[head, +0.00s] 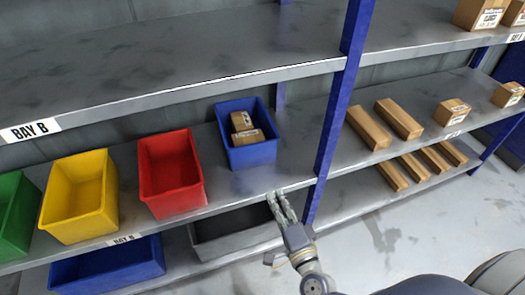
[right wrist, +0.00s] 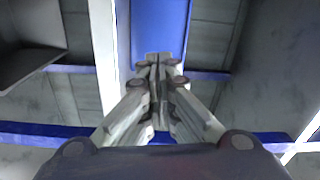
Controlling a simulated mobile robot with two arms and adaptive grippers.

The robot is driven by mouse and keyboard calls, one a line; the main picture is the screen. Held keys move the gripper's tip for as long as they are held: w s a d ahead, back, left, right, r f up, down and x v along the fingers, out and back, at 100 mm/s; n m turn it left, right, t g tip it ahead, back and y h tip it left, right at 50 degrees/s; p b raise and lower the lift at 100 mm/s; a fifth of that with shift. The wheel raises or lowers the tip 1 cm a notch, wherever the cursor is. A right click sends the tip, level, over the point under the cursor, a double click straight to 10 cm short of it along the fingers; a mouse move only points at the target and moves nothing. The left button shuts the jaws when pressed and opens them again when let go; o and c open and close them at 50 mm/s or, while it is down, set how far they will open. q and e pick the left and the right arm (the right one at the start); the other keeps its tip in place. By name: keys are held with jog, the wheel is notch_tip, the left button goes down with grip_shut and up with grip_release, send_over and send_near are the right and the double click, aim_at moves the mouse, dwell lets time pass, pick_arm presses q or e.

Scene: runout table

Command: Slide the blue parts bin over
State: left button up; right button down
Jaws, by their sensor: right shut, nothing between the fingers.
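The blue parts bin (head: 252,156) stands upright on the middle shelf, right of the red bin and left of the blue post. Two small cardboard boxes (head: 242,121) lie in it. My right gripper (head: 279,195) is at the shelf's front edge, below and to the right of the blue bin, and looks apart from it. Its fingers are shut and empty. In the right wrist view the closed fingertips (right wrist: 160,60) point at a blue surface (right wrist: 160,25); I cannot tell whether this is the bin or the post. My left gripper is not in view.
A red bin (head: 170,205) stands left of the blue bin, then a yellow bin (head: 80,232) and a green bin (head: 12,240). The blue post (head: 330,135) rises close to its right. The upper shelf (head: 180,90) overhangs. Bare shelf lies in front of the bin.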

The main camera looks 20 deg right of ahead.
jog(key=m, duration=0.2)
send_near(261, 156)
jog(key=shift+h, duration=0.3)
jog(key=w, duration=0.5)
jog(key=shift+w+a+r, duration=0.15)
jog(key=shift+w, duration=0.55)
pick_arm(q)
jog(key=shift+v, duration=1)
pick_arm(e)
jog(key=shift+w, duration=0.3)
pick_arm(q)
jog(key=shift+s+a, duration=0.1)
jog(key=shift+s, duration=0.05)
pick_arm(e)
jog(key=shift+w, duration=0.1)
